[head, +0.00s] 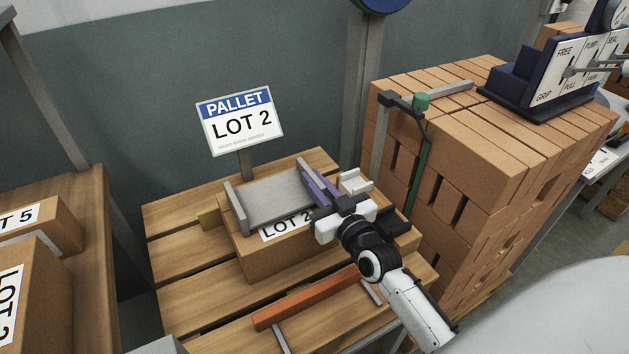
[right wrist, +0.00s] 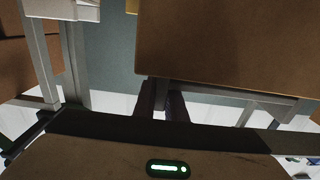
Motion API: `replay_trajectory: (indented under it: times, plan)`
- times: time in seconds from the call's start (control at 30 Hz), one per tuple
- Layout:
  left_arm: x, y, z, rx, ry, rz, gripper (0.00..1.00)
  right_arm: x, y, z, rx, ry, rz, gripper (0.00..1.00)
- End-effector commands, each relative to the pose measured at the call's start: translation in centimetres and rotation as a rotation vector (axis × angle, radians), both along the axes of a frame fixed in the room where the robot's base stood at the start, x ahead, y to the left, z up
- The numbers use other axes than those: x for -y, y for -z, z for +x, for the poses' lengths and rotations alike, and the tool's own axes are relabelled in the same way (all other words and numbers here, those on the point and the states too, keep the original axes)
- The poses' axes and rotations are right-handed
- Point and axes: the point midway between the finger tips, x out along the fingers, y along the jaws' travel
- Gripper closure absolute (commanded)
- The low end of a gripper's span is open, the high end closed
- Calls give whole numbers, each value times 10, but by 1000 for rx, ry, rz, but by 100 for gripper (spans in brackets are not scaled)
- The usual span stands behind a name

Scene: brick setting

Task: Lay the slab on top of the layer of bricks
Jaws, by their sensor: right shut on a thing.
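The grey slab (head: 272,196) is flat and level over a brown block-like layer (head: 285,258) with a "LOT 2" label on its front. I cannot tell whether the slab touches it or hovers just above. A thin grey upright strip (head: 236,208) runs along the slab's left end. My right gripper (head: 322,190), with purple jaws, is shut at the slab's right end and hides that edge. In the right wrist view the dark jaws (right wrist: 162,102) show below a large brown surface (right wrist: 225,45); the slab is not clear there. My left gripper is not in view.
The wooden pallet (head: 180,245) carries the layer, and a "PALLET LOT 2" sign (head: 240,122) stands behind. An orange-red bar (head: 305,298) lies in front. A tall brick stack (head: 470,165) and a post with a green knob (head: 421,101) stand close on the right.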

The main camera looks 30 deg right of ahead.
Motion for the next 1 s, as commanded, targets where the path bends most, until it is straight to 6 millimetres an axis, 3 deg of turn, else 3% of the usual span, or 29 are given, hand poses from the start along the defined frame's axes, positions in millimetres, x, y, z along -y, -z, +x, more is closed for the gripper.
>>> replay_trajectory:
  times: [0.03,0.07,0.17,0.57,1.0]
  plan:
    - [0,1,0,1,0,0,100,0,-1,1,7,0,3,100]
    - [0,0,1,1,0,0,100,0,2,0,-1,-1,0,84]
    - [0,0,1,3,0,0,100,0,2,0,-1,0,0,70]
    - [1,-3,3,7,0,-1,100,-1,0,-7,-3,0,-1,70]
    - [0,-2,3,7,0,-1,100,-6,0,-93,-4,-1,-2,70]
